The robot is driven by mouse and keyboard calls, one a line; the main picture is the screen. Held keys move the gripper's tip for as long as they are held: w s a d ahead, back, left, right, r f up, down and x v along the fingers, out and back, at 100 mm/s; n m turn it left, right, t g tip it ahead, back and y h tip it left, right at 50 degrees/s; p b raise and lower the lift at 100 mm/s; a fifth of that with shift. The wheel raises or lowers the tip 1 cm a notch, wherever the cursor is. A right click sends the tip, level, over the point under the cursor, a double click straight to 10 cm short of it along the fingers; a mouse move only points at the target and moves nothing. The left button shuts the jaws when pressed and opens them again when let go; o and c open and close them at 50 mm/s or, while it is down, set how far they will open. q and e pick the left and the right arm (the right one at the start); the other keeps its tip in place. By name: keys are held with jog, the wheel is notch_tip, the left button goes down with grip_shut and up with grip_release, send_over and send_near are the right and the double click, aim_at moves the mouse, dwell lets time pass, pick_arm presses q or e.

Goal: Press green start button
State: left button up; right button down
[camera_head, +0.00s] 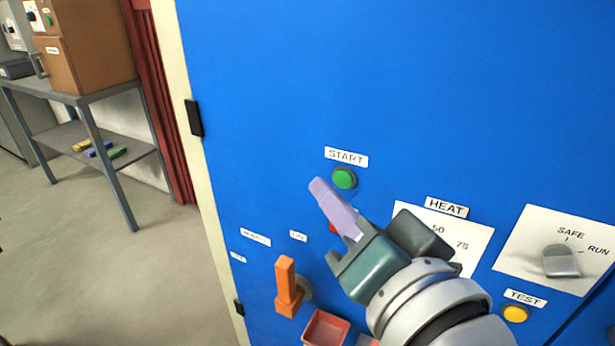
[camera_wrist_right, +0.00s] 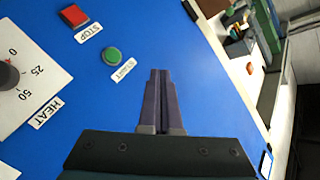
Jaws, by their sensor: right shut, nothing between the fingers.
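The green start button (camera_head: 344,178) sits in a dark ring on the blue panel (camera_head: 420,100), under a white START label (camera_head: 346,157). It also shows in the right wrist view (camera_wrist_right: 111,56), up and left of my fingertips. My right gripper (camera_head: 318,186) is shut and empty, its purple fingers pressed together. In the head view its tips are just left of the button and a little below it. In the right wrist view the gripper (camera_wrist_right: 160,75) points at the panel, apart from the button. My left gripper is not in view.
A red STOP button (camera_wrist_right: 74,16) is near the start button. The HEAT dial (camera_wrist_right: 8,75), a SAFE/RUN switch (camera_head: 560,260), a yellow TEST button (camera_head: 515,313) and an orange handle (camera_head: 288,285) are on the panel. A grey shelf (camera_head: 90,98) stands at left over open floor.

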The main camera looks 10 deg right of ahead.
aim_at(343, 179)
pick_arm(q)
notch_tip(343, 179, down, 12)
jog(key=b, duration=0.9)
pick_arm(e)
notch_tip(343, 179, down, 7)
jog(key=w+a+m+t, duration=0.1)
jog(key=a+m+t, duration=0.1)
jog(key=m+t, duration=0.1)
jog(key=shift+t+h, duration=0.3)
jog(key=shift+t, duration=0.2)
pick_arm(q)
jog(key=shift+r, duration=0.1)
pick_arm(e)
jog(key=shift+r, duration=0.1)
pick_arm(q)
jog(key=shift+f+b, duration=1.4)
jog(key=shift+b, duration=0.15)
pick_arm(e)
jog(key=w+d, duration=0.5)
jog(key=w, duration=0.2)
jog(key=shift+d, duration=0.15)
jog(key=shift+w, duration=0.15)
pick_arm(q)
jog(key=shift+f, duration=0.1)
pick_arm(e)
jog(key=shift+w+d, duration=0.25)
jog(key=shift+w, duration=0.05)
